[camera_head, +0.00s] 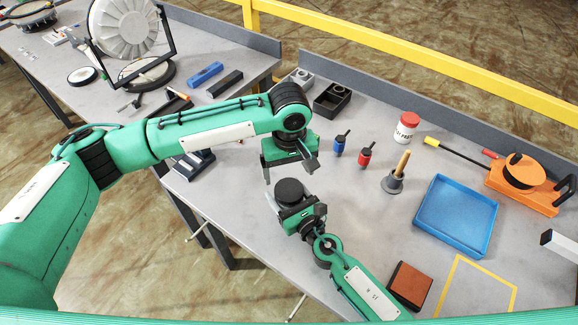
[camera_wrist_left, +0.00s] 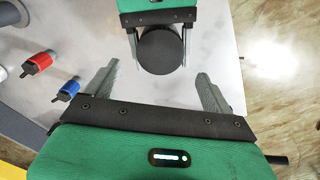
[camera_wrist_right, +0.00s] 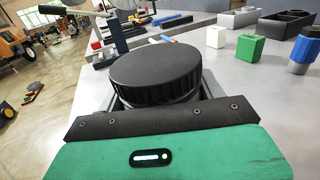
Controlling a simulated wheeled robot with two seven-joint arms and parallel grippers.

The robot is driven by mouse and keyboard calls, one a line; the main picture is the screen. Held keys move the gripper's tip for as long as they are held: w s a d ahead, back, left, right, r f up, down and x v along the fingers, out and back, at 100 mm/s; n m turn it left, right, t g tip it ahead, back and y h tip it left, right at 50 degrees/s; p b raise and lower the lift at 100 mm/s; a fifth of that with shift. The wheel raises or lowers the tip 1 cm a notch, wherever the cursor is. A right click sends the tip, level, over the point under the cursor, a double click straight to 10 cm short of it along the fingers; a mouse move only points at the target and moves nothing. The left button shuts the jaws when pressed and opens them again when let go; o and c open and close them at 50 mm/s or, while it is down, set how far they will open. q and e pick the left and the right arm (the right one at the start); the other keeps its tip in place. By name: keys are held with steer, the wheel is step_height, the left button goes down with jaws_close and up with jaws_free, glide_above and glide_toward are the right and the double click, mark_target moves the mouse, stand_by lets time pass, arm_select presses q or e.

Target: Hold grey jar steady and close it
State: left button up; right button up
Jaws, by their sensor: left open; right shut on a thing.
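The grey jar with its black lid (camera_head: 290,190) is near the table's front edge in the head view. The ribbed lid (camera_wrist_right: 156,72) fills the middle of the right wrist view and hides most of the jar body. My right gripper (camera_head: 289,209) is shut on the jar, below the lid. My left gripper (camera_head: 290,172) is open and empty above and behind the jar. In the left wrist view the lid (camera_wrist_left: 160,52) lies beyond and between the open fingers (camera_wrist_left: 157,90), apart from them. I cannot tell whether the lid is seated fully.
A blue bottle (camera_head: 340,143), a red bottle (camera_head: 366,155) and a grey pot with a brush (camera_head: 393,182) stand right of the jar. A blue tray (camera_head: 456,214) and a brown block (camera_head: 410,286) lie farther right. The table edge is close on the left.

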mark_target(289, 189)
arm_select(q)
steer(key=n, duration=0.1)
steer(key=r+n, duration=0.1)
steer(key=n, duration=0.1)
steer(key=shift+r, duration=0.3)
steer(key=shift+f, duration=4)
steer(key=c, duration=1)
